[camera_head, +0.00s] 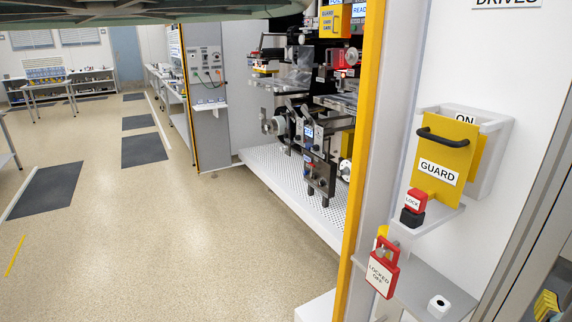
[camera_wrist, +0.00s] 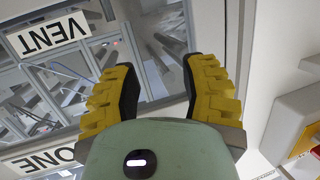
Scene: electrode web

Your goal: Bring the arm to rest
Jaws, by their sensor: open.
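My gripper (camera_wrist: 160,85) shows in the wrist view with its two yellow, black-padded fingers spread apart. It is open, and nothing is between the fingers. Behind the fingers are a clear panel with a VENT label (camera_wrist: 55,34) and a second, partly cut-off label ending in ONE (camera_wrist: 40,160). In the head view, a green-grey part of my arm crosses the top left edge. The gripper itself does not show in the head view.
A yellow GUARD plate (camera_head: 440,160) with a black handle stands at the right. Below it are a red LOCK piece (camera_head: 414,200) and a red LOCKED OFF padlock (camera_head: 382,272) by a grey shelf (camera_head: 430,285). A yellow post (camera_head: 362,150) edges the machine bay. Open floor (camera_head: 150,240) lies left.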

